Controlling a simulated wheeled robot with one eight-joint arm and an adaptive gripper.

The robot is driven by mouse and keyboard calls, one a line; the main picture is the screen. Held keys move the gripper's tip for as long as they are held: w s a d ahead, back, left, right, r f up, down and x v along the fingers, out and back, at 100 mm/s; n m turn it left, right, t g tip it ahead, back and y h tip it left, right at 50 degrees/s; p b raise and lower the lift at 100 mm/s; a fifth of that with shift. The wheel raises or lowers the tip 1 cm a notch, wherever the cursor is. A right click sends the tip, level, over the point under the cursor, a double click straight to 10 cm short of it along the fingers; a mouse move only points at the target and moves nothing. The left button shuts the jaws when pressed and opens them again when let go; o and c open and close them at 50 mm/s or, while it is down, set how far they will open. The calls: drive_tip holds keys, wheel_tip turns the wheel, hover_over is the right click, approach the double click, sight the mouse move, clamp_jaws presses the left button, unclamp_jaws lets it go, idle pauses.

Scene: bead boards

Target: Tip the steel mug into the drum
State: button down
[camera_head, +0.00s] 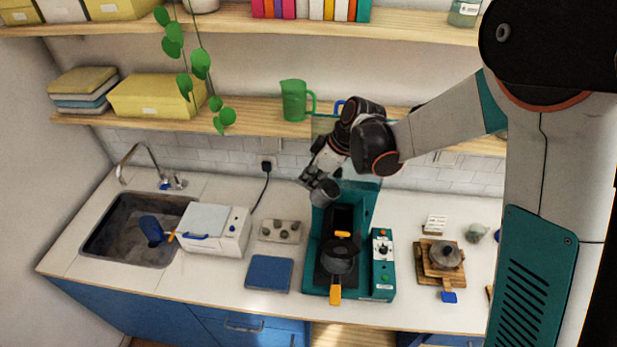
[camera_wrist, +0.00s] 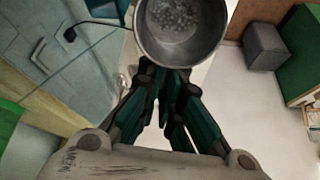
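The steel mug (camera_head: 325,193) is held in the air over the back of a teal machine. My gripper (camera_head: 314,178) is at its upper left. In the wrist view my gripper (camera_wrist: 172,76) has its fingertips together at the near wall of the mug (camera_wrist: 215,42), which looks gripped there. The mug's open mouth faces the wrist camera, and small pale grains lie inside. A dark round vessel (camera_head: 340,262) with orange handles sits at the front of the machine and may be the drum. I cannot see into it clearly.
The teal machine (camera_head: 312,268) has a control box (camera_head: 383,267) on its right. A blue mat (camera_head: 269,273), a tray of knobs (camera_head: 281,231) and a white appliance (camera_head: 214,228) stand to the left. A pot (camera_head: 446,256) on wooden boards is to the right. A shelf (camera_head: 250,115) runs behind.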

sight(334, 184)
drive_tip(key=y, duration=0.1)
drive_tip(key=d+y, duration=0.1)
drive_tip(key=y, duration=0.1)
drive_tip(key=shift+s+d+r+t, duration=0.1)
drive_tip(key=shift+s+r+t, duration=0.05)
drive_tip(key=shift+r+t, duration=0.25)
drive_tip(key=y, duration=0.1)
drive_tip(key=d+y+b, duration=0.1)
drive_tip(key=y+b, duration=0.1)
drive_tip(key=shift+s+d+r+t, duration=0.2)
drive_tip(key=shift+d+t, duration=0.1)
drive_tip(key=shift+r, duration=0.1)
drive_tip(key=shift+a, duration=0.1)
drive_tip(key=shift+s+b, duration=0.1)
drive_tip(key=shift+b, duration=0.2)
drive_tip(key=shift+s+d+t+y+b, duration=0.2)
drive_tip(key=shift+d+y+b, duration=0.6)
drive_tip(key=shift+b, duration=1.15)
drive_tip(key=shift+s+d+t+y+b, duration=0.15)
drive_tip(key=shift+d+y+b, duration=0.3)
drive_tip(key=shift+y+b, duration=1)
drive_tip(key=shift+d+f+t+y+b, duration=0.35)
drive_tip(key=shift+d+f+y+b, duration=0.3)
drive_tip(key=shift+b, duration=2.25)
